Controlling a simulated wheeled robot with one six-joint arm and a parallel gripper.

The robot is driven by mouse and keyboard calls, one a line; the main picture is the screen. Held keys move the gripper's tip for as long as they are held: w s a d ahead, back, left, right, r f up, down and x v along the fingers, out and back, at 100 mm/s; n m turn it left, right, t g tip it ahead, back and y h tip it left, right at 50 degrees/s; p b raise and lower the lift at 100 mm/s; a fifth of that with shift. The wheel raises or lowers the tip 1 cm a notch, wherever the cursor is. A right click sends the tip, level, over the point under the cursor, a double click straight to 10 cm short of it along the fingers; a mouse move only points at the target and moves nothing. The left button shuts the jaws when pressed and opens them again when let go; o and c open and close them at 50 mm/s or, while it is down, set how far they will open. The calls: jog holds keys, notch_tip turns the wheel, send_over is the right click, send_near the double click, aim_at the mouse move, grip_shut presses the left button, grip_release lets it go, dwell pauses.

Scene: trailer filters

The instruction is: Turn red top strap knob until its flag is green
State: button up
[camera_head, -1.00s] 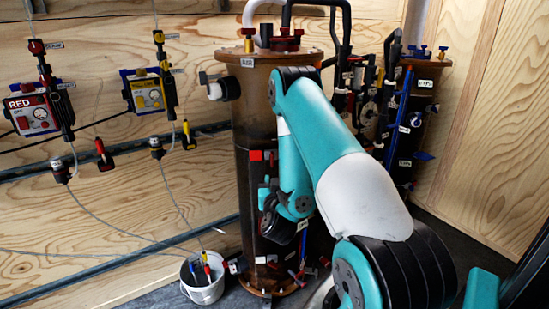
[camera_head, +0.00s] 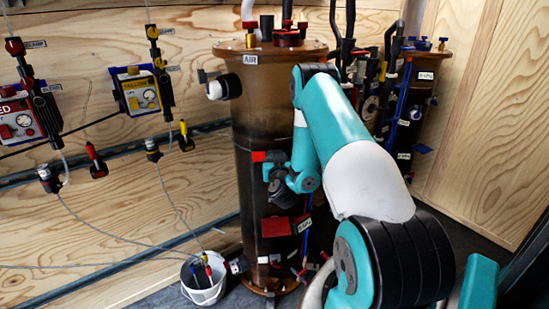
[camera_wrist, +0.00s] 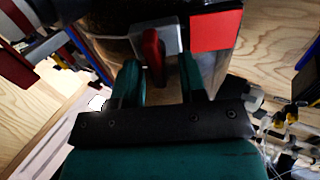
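The red top strap knob (camera_wrist: 152,48) is a narrow upright handle on a grey metal plate in the wrist view. A flat red flag (camera_wrist: 216,30) is just right of that plate. No green shows on it. In the head view a small red flag (camera_head: 258,156) shows on the brown tank (camera_head: 262,110), left of my wrist; the knob is hard to make out there. My gripper (camera_wrist: 160,64) is open, its two teal fingers on either side of the knob. The left finger is close to the knob and a gap shows at the right one.
A larger red square (camera_head: 276,226) is lower on the tank. A white bucket (camera_head: 205,292) stands at the tank's left foot. An AIR valve (camera_head: 222,87) juts from the upper left. Red and yellow control boxes (camera_head: 142,95) hang on the wooden wall. A second tank (camera_head: 425,80) stands behind right.

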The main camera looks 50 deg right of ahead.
jog(key=shift+c, duration=0.4)
grip_shut()
jog(key=shift+s+d+f+m+b, duration=0.15)
jog(key=shift+m+b, duration=0.35)
jog(key=shift+m, duration=0.95)
jog(key=shift+s+d+m+b, duration=0.1)
jog(key=shift+m+b, duration=0.35)
jog(key=shift+m, duration=1)
jog(key=shift+o, duration=0.4)
grip_release()
